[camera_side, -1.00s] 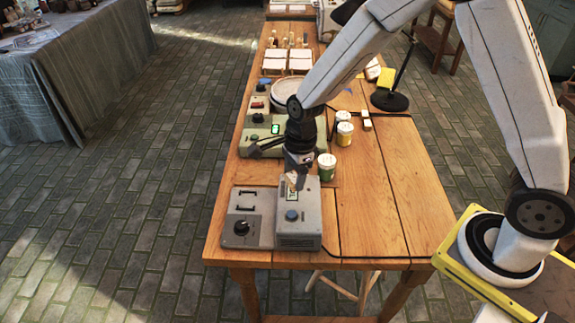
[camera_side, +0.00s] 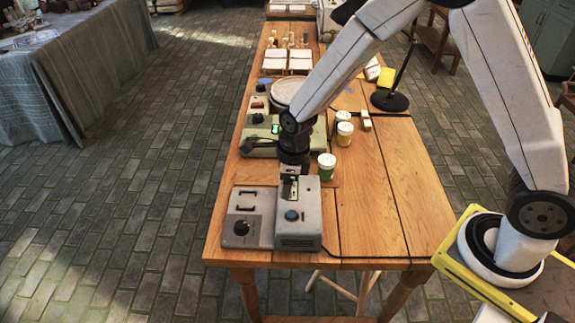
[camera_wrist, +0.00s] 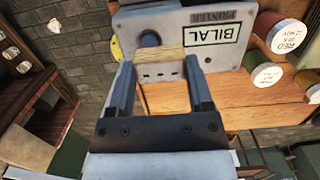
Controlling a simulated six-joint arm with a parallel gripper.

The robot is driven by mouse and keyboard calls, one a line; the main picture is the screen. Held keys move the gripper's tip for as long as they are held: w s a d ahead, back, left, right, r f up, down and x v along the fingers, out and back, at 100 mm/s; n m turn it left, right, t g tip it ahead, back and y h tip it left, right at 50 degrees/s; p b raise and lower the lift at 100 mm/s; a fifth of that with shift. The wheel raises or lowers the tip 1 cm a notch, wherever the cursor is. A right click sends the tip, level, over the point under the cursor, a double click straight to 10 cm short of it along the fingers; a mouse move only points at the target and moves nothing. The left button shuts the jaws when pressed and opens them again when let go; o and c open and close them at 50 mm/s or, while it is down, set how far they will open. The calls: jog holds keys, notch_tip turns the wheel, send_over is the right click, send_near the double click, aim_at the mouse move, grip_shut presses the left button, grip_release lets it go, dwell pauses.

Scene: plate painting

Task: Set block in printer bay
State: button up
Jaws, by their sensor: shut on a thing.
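The printer is a grey box (camera_side: 299,234) with a blue knob at the near end of the table in the side view. In the wrist view the printer (camera_wrist: 193,17) carries a "BILAL PRINTER" label. My gripper (camera_side: 290,188) is low at the printer's upper back part. In the wrist view my gripper (camera_wrist: 160,57) is shut on a narrow tan block (camera_wrist: 160,52), whose edge shows between the fingertips, close to the printer's knob. The bay is largely hidden by the fingers. I cannot tell whether the block is inside it or just above it.
A grey unit with a black dial (camera_side: 242,228) adjoins the printer on the left. A green-grey machine (camera_side: 262,142) is behind. The table's right side (camera_side: 390,215) is mostly clear.

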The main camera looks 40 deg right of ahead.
jog(key=w+a+f, duration=0.2)
jog(key=w+f, duration=0.2)
jog(key=w, duration=0.5)
send_near(246, 201)
jog(key=shift+s+a+f, duration=0.2)
jog(key=shift+s+f, duration=0.4)
jog(key=shift+f, duration=0.1)
jog(key=shift+w+a+f, duration=0.1)
jog(key=shift+w+f, duration=0.5)
jog(key=shift+w+f, duration=0.25)
jog(key=shift+f, duration=1.6)
jog(key=shift+f, duration=0.15)
jog(key=o, duration=1.3)
jog(key=shift+o, duration=0.2)
